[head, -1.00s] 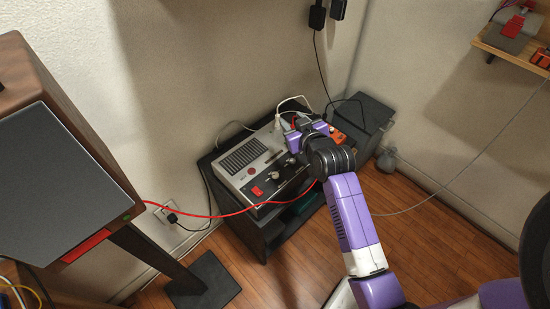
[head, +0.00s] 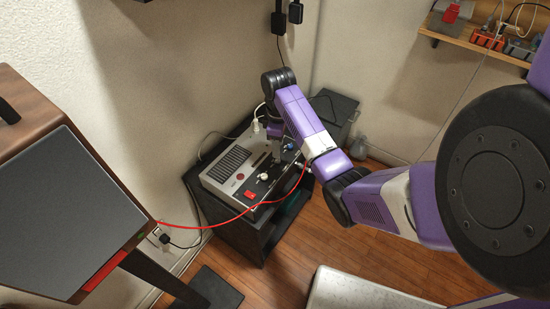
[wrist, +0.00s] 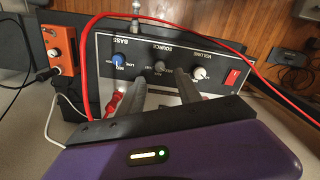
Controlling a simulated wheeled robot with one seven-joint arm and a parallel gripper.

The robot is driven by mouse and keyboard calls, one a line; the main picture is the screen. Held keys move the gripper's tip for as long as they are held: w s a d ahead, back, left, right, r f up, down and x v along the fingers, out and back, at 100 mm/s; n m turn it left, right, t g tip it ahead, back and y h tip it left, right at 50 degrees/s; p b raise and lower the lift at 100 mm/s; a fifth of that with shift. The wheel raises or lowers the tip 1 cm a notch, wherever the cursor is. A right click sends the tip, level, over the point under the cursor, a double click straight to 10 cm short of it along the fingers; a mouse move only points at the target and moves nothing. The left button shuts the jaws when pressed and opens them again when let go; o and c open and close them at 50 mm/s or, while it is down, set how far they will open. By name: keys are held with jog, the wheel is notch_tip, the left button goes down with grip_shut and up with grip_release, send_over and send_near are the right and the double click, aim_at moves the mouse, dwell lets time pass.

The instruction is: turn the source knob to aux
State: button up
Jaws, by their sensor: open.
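The source knob (wrist: 160,67) is a small grey knob on the black panel of an amplifier (wrist: 105,45), under the upside-down label SOURCE in the wrist view. It sits between a blue bass knob (wrist: 118,60) and a white volume knob (wrist: 200,73). My gripper (wrist: 160,80) is open, its two fingers reaching toward the source knob, one tip on each side in the picture. I cannot tell whether they touch it. The knob's pointer is too small to read. In the head view the gripper (head: 276,152) points down over the amplifier (head: 216,180), hiding the source knob.
A red cable (head: 232,218) hangs across the amplifier's front and also crosses the wrist view (wrist: 86,70). A red switch (head: 250,195) is beside the volume knob. An orange box (wrist: 66,45) stands left in the wrist view. A large speaker (head: 65,215) stands left.

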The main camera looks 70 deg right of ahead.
aim_at(278, 160)
notch_tip(278, 160, down, 7)
jog(key=shift+r, duration=0.1)
jog(key=shift+c, duration=0.4)
grip_shut()
